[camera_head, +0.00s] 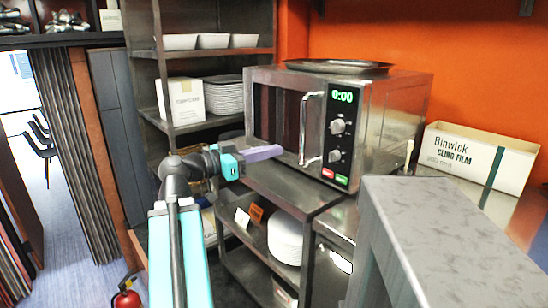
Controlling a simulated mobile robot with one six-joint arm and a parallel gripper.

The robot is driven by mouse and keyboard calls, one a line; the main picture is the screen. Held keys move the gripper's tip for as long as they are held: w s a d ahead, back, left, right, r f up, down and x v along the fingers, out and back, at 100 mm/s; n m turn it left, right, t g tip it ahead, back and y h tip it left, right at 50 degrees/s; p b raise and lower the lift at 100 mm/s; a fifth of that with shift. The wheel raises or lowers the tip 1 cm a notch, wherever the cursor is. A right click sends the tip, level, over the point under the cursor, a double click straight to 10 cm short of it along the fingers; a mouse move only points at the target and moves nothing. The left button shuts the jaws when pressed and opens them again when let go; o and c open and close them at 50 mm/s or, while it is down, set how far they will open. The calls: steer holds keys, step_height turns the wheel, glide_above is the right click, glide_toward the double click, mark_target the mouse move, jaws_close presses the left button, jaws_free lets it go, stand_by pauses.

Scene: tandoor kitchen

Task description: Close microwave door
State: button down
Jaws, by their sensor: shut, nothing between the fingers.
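The microwave (392,120) is a steel box on a metal counter, with a green 0:00 display, two knobs and red and green buttons. Its door (276,112) has a dark window and a curved steel handle (308,128). The door looks flush or nearly flush with the front; I cannot tell whether a small gap remains. My gripper (278,151) has purple fingers and is shut and empty. It is in front of the door's lower part, left of the handle's lower end. Contact with the door cannot be told, and the fingers hide part of its lower edge.
A round tray (338,66) lies on the microwave. A cling film box (478,160) stands to the right. A grey block (455,225) fills the near right. A shelf rack (147,65) with dishes stands left. White plates (286,238) sit below the counter. A fire extinguisher (126,298) stands lower left.

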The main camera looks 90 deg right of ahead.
steer(key=shift+w+a+b, duration=0.45)
steer(key=shift+a+b, duration=0.2)
steer(key=shift+b, duration=0.05)
steer(key=shift+w+a+b, duration=0.4)
steer(key=shift+a+b, duration=0.2)
steer(key=shift+b, duration=0.05)
